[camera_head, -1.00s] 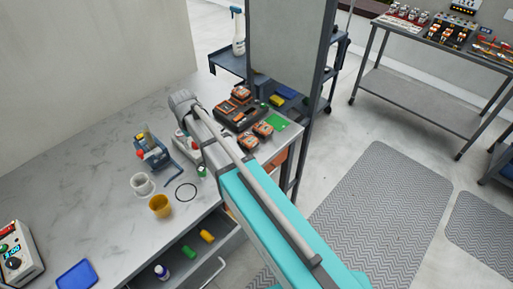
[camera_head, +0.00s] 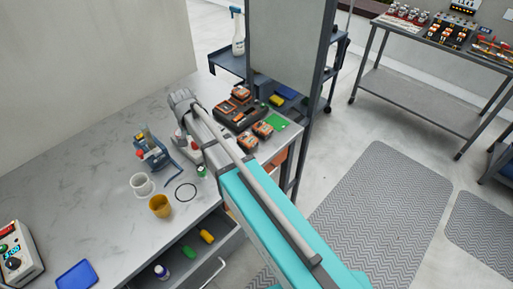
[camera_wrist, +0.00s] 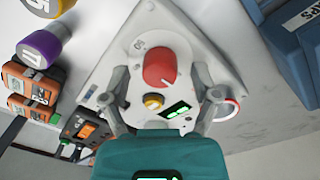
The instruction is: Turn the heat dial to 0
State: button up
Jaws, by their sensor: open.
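The heat dial appears to be the red round knob (camera_wrist: 160,68) in the wrist view, with a pale pointer mark near its lower edge. It sits on a white panel (camera_wrist: 120,60) that bears a printed mark at the dial's upper left. My gripper (camera_wrist: 162,75) is open, with one finger on each side of the dial and a gap showing on both sides. I cannot tell how far its fingertips are above the panel. In the head view my arm hides most of this device and my gripper.
A yellow button (camera_wrist: 152,101) and a small green display (camera_wrist: 178,111) lie below the dial. A red-ringed part (camera_wrist: 229,109) is by the right finger. Orange batteries (camera_head: 262,130) and a charger (camera_head: 235,115) stand close by. An open drawer (camera_head: 190,250) juts from the bench.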

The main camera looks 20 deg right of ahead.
jog(key=m, duration=1.2)
jog(key=shift+r+m, duration=0.3)
jog(key=shift+m, duration=0.1)
notch_tip(320, 180, up, 14)
jog(key=p, duration=1.4)
jog(key=s+d+f+n+b, duration=0.3)
jog(key=s+d+n, duration=0.4)
jog(key=d+n, duration=0.1)
jog(key=s+d+f+n+b, duration=0.4)
jog(key=s+d+n, duration=0.3)
jog(key=d, duration=0.3)
jog(key=shift+s+d+f+n, duration=0.25)
jog(key=shift+s+d+n, duration=0.15)
jog(key=shift+s, duration=0.25)
dwell(1.4)
